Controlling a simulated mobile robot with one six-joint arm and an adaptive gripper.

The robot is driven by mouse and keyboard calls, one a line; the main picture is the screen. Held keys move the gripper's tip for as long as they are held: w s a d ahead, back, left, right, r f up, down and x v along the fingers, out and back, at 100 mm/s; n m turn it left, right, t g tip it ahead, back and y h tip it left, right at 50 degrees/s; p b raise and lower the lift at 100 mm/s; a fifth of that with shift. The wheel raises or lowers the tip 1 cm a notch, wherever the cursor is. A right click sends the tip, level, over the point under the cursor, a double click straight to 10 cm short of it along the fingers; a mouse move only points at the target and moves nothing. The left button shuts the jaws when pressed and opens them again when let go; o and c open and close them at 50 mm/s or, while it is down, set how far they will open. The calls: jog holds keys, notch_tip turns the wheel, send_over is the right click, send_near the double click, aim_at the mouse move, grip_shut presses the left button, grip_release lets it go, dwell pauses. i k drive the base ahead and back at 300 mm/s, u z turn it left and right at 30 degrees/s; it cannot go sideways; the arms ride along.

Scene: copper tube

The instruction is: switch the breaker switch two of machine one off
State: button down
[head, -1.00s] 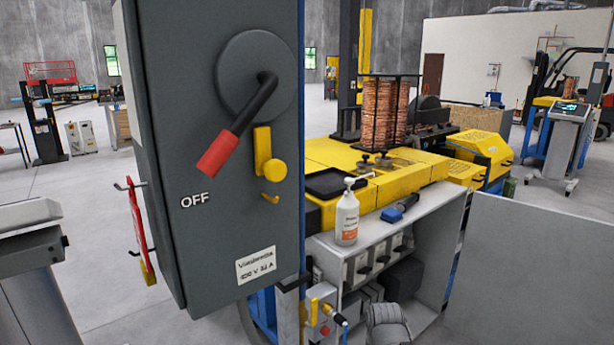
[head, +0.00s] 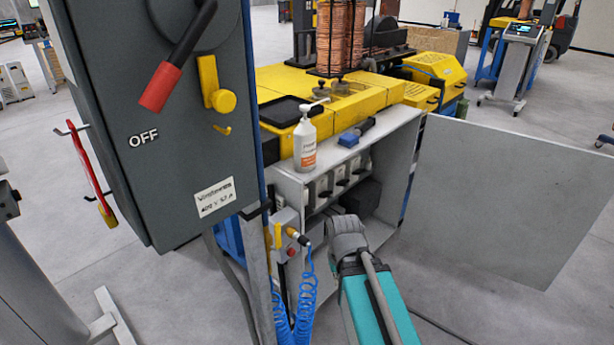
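In the head view, a row of small breaker switches (head: 341,178) sits inside an open grey cabinet (head: 410,150) below the yellow machine (head: 330,88). The switches are small and partly shaded. I cannot read their numbers or tell their on or off positions. My arm reaches up from the bottom of the picture toward the front of the cabinet, and its grey joint shows just below the switches. My gripper is not visible, so its distance from the switches cannot be told.
A grey box marked OFF (head: 150,190), with a red-tipped lever (head: 178,60), stands close on the left. The cabinet door (head: 510,195) is swung open to the right. A white pump bottle (head: 305,145) stands on the cabinet top. Blue coiled hoses (head: 295,300) hang below.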

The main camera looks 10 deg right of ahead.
aim_at(326, 193)
jog(key=k, duration=1.35)
jog(key=z, duration=0.55)
jog(key=i, duration=1.7)
jog(key=u, duration=0.65)
